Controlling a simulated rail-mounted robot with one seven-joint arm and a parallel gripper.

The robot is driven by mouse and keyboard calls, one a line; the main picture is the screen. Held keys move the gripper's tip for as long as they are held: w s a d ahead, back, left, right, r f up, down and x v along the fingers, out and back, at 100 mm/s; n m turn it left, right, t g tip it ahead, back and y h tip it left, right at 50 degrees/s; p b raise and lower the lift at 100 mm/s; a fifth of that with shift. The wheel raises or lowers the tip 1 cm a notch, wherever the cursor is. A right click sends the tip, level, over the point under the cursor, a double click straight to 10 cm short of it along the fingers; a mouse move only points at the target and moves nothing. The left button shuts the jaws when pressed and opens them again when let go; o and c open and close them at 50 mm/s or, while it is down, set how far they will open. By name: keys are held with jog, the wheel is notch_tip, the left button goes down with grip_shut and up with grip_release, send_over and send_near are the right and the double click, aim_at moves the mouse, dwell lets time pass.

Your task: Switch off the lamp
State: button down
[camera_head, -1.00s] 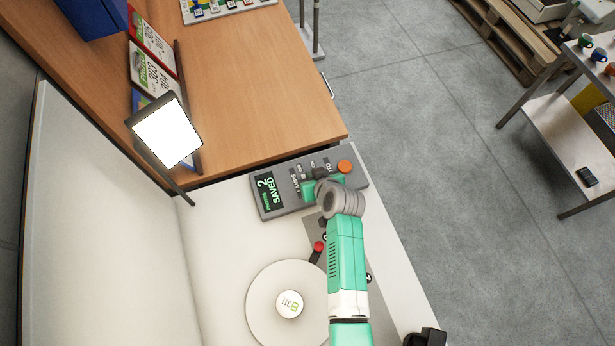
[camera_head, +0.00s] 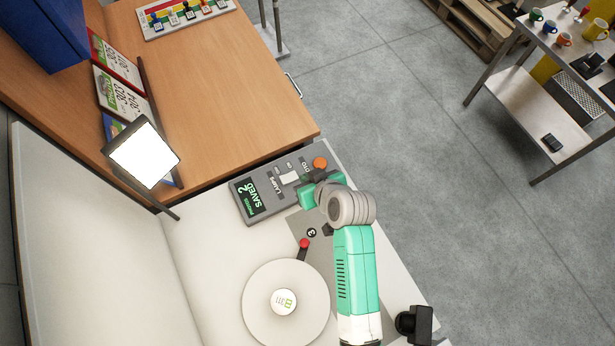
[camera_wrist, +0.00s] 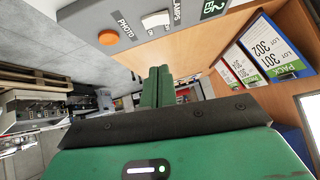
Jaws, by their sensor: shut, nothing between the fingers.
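The lamp (camera_head: 143,155) is a square panel on a stand at the left of the head view, and its face glows bright white. A grey control box (camera_head: 240,203) lies on the white table with a display reading "PHOTOS 2 SAVED". It carries a pale rocker switch (camera_head: 289,178) by the label LAMPS and an orange PHOTO button (camera_head: 320,163). In the wrist view the switch (camera_wrist: 155,20) sits just beyond the fingertips, by an "ON" mark. My gripper (camera_head: 306,192) is shut and empty beside the switch; its green fingers (camera_wrist: 157,84) are together. Contact cannot be told.
A round white turntable (camera_head: 262,322) with a marked disc and a red-knobbed lever (camera_head: 304,244) are nearer me. A white backdrop panel (camera_head: 80,230) stands left. A wooden desk (camera_head: 220,100) holds lot cards (camera_head: 122,95). Open floor lies right, before a shelf cart (camera_head: 520,110).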

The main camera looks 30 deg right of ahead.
dwell(0.3)
jog(key=shift+a+r+b, duration=0.25)
jog(key=shift+a+b, duration=0.4)
jog(key=shift+b, duration=0.5)
send_over(283, 175)
jog(key=s, duration=0.3)
jog(key=f, duration=0.7)
jog(key=shift+d+f+b, duration=0.1)
jog(key=shift+d+b, duration=0.2)
jog(key=shift+b, duration=0.1)
jog(key=f, duration=0.2)
jog(key=shift+a+f, duration=0.2)
jog(key=shift+f, duration=0.75)
jog(key=shift+a, duration=0.1)
